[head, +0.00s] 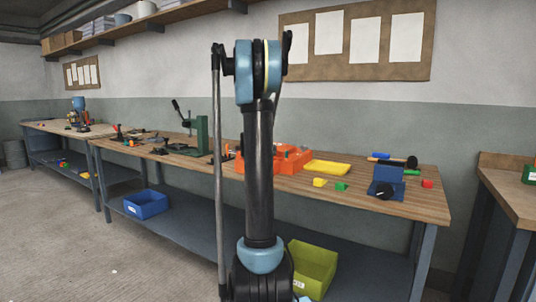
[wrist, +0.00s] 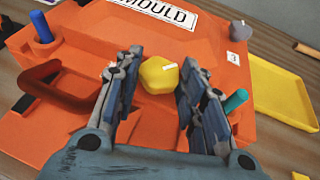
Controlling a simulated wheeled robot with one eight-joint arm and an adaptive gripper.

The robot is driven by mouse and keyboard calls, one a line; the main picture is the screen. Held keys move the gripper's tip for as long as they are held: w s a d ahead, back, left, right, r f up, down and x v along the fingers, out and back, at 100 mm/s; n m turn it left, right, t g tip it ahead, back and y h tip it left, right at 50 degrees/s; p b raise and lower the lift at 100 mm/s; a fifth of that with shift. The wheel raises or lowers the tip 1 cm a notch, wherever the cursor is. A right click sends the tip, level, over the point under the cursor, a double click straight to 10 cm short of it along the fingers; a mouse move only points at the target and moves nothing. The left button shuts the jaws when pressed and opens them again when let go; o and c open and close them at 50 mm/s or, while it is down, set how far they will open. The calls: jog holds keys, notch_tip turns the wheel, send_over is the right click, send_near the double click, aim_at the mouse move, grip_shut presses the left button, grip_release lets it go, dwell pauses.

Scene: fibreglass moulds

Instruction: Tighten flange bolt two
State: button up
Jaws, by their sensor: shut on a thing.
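The orange mould (wrist: 105,28) fills much of the wrist view and carries a white plate reading MOULD. My gripper (wrist: 160,80) is over it, its fingers on both sides of a yellow rounded bolt head (wrist: 158,75) and shut on it. A grey bolt head (wrist: 240,30) stands at the upper right, with a small tag that seems to read 3 beside it. No number is readable on the yellow head. In the head view the orange mould (head: 294,160) sits on the bench, partly hidden by my arm, which also hides my gripper.
In the wrist view, a dark red handle (wrist: 60,90) and blue pin (wrist: 41,27) are at left, a teal pin (wrist: 236,101) at right. A yellow tray (wrist: 280,90) lies right of the mould. A green press (head: 202,135) and blue vise (head: 388,182) stand on the bench.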

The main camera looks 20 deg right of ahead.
jog(key=shift+w+a+m+g+h, duration=0.2)
jog(key=shift+m+g+h, duration=0.1)
jog(key=shift+m+h, duration=0.1)
jog(key=shift+w+a+m+g+h, duration=0.1)
jog(key=shift+a+m+g+h, duration=0.05)
jog(key=shift+m+g+h, duration=0.55)
jog(key=shift+w+a+m+g+h, duration=0.15)
jog(key=shift+m+g+h, duration=0.3)
jog(key=shift+m+g, duration=0.45)
jog(key=shift+w+d+m+g+h, duration=0.15)
jog(key=shift+m+g+h, duration=0.3)
jog(key=shift+m+g, duration=0.4)
jog(key=shift+a, duration=0.1)
jog(key=o, duration=1)
jog(key=shift+o, duration=0.2)
jog(key=shift+s, duration=0.1)
jog(key=v, duration=1.2)
